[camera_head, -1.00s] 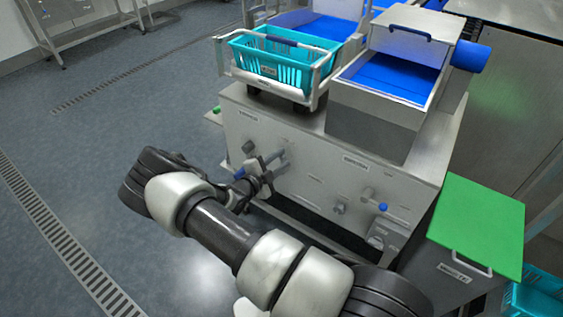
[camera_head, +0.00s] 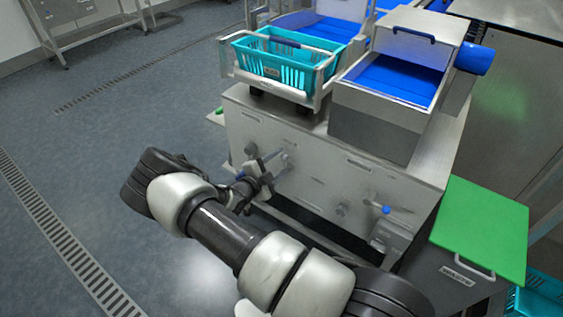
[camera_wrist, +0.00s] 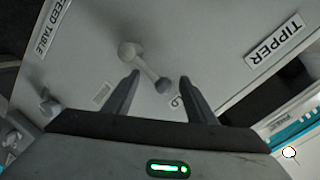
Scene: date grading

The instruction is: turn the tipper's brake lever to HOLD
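The tipper's brake lever (camera_wrist: 146,67) shows in the wrist view as a pale arm with a round pivot and a darker grey end. It is on the grey front panel (camera_wrist: 205,50), near the TIPPER label (camera_wrist: 272,42). My gripper (camera_wrist: 158,78) is open, its two dark fingers on either side of the lever's free end, with gaps visible. I cannot tell whether they touch it. In the head view my gripper (camera_head: 265,176) is close to the panel's left part and hides much of the lever. The HOLD mark is not readable.
The tipper cradle (camera_head: 322,88) holds a teal crate (camera_head: 262,62) above the panel. A blue-tipped control (camera_head: 386,210) sits on the panel's right part. A green-lidded bin (camera_head: 480,225) stands at right.

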